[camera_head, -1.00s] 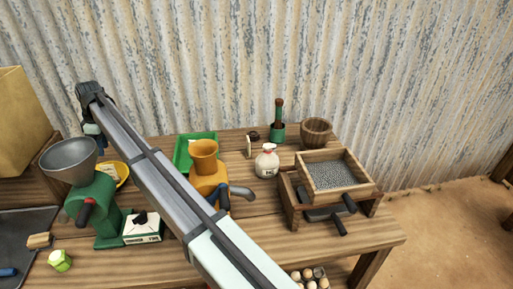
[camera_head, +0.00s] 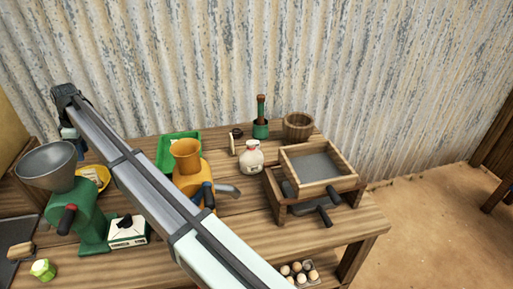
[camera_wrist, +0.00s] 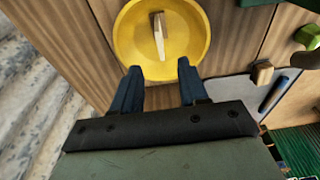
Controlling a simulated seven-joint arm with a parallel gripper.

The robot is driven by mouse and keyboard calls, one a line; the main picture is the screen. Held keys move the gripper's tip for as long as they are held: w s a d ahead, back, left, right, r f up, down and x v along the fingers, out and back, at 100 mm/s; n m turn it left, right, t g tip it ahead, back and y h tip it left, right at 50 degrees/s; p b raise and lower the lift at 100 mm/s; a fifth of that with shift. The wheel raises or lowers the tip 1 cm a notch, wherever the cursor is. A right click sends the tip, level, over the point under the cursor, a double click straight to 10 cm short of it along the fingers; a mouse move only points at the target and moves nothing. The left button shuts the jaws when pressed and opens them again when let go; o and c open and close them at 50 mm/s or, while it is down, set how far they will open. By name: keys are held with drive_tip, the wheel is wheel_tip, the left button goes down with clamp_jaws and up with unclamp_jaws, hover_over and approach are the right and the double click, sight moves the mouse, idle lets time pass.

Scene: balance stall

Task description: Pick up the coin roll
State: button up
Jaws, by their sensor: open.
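A yellow dish (camera_head: 96,174) stands at the left of the bench, partly hidden by the metal funnel and my arm. In the wrist view the yellow dish (camera_wrist: 196,48) lies just ahead of my gripper (camera_wrist: 157,72). A narrow pale-tan piece (camera_wrist: 159,35) lies in it, lined up with the gap between the fingers. It may be the coin roll, but I cannot tell for sure. My blue fingers are apart, with nothing between them. In the head view my gripper (camera_head: 68,132) is small and partly hidden, near the wall behind the dish.
A green grinder (camera_head: 92,212) with a metal funnel (camera_head: 47,165) stands close to the dish. An orange grinder (camera_head: 186,155), a green tray (camera_head: 165,152), a white jar (camera_head: 251,158) and a wooden sieve box (camera_head: 345,183) stand farther right. The corrugated wall (camera_head: 300,60) is close behind.

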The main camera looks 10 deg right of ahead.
drive_tip(key=shift+o, duration=1.4)
drive_tip(key=shift+r, duration=0.1)
wheel_tip(320, 180, up, 11)
drive_tip(key=h, duration=0.2)
hover_over(257, 141)
drive_tip(key=a, duration=0.2)
drive_tip(key=f, duration=1.3)
drive_tip(key=d+f, duration=0.1)
drive_tip(key=f, duration=0.6)
drive_tip(key=shift+s, duration=0.15)
drive_tip(key=shift+d+f, duration=0.25)
drive_tip(key=shift+f, duration=1.3)
drive_tip(key=shift+d+f, duration=0.2)
drive_tip(key=shift+f, duration=1.35)
